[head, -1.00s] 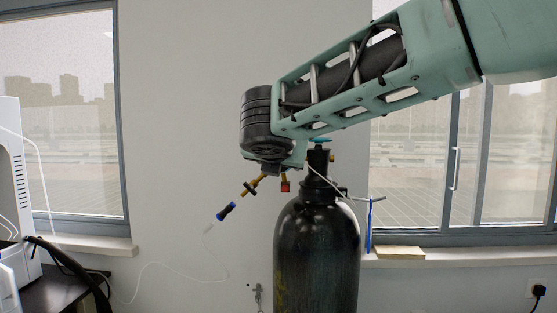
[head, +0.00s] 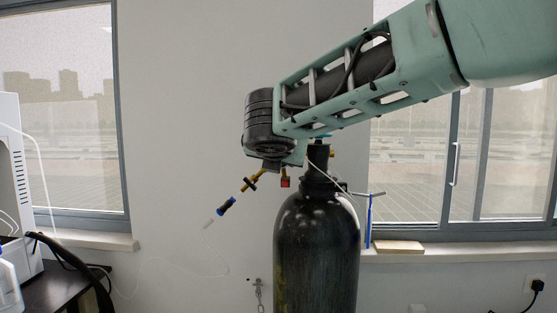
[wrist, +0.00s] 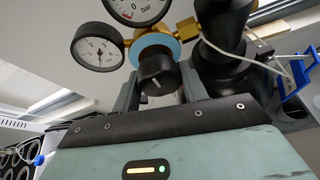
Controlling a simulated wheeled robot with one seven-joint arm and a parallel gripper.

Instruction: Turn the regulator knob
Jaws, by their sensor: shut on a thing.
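The regulator knob (wrist: 156,77) is a black round knob with a pale line, at the upper middle of the wrist view. It sits below a blue ring and a brass body with two white-faced gauges; the left gauge (wrist: 97,46) shows whole and the upper one is cut off. My gripper (wrist: 158,92) is shut on the knob, with a finger on each side of it. In the head view my arm hides the knob and the gauges. The dark gas cylinder (head: 317,250) stands upright below my arm, and brass fittings (head: 253,181) stick out left of its neck.
A blue wrench-like tool (head: 369,220) stands by the right window sill. A white machine (head: 18,190) is at the far left.

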